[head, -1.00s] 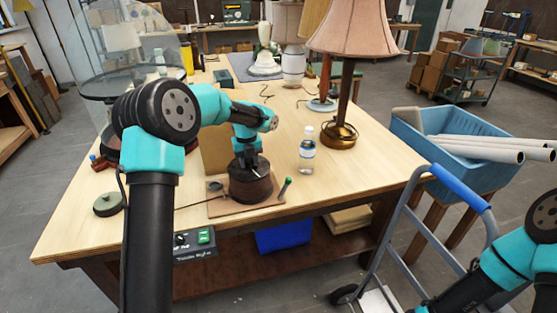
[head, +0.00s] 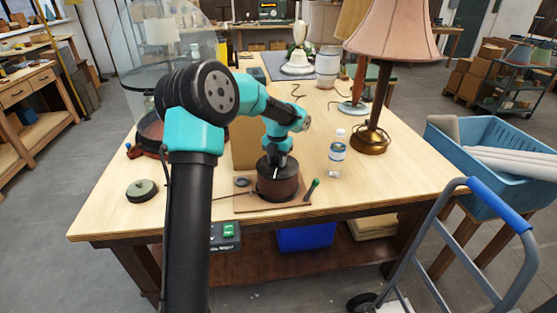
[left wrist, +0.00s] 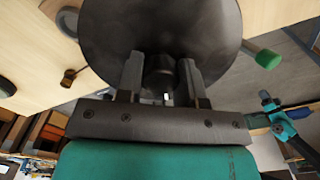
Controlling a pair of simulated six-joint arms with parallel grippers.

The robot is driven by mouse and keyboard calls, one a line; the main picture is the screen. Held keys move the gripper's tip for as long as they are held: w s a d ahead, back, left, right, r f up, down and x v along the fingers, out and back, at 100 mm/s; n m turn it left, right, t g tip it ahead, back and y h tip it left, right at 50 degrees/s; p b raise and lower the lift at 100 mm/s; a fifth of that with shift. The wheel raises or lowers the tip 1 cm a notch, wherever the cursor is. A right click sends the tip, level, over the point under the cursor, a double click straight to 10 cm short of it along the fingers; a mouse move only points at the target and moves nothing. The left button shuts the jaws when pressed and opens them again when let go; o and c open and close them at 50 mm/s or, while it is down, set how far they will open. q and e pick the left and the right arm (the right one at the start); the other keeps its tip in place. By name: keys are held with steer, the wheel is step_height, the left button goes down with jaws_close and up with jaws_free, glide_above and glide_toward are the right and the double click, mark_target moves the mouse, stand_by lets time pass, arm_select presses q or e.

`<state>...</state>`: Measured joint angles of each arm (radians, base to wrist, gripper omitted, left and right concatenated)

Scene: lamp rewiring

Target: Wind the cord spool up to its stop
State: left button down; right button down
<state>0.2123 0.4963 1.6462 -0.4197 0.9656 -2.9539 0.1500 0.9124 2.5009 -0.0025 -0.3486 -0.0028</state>
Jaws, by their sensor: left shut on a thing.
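The cord spool (head: 278,184) is a dark brown drum standing on a thin brown board (head: 244,204) near the table's front edge. My left gripper (head: 276,162) points down over its top. In the left wrist view, the fingers of the left gripper (left wrist: 160,80) are shut on a dark round knob (left wrist: 160,66) at the middle of the grey spool top (left wrist: 160,20). A green-tipped peg (head: 312,187) leans beside the spool on the right; its green tip also shows in the left wrist view (left wrist: 267,58).
A water bottle (head: 337,155) stands right of the spool. A round green-topped thing (head: 141,190) lies to the left. A lamp with a pink shade (head: 393,30) stands behind. A hand truck with a blue handle (head: 500,204) and a blue bin (head: 455,145) are off the table's right side.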

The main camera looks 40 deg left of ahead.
stand_by(0.3)
arm_select(q)
steer(key=c, duration=0.8)
jaws_free()
steer(key=shift+o, duration=0.2)
step_height(320, 180, up, 12)
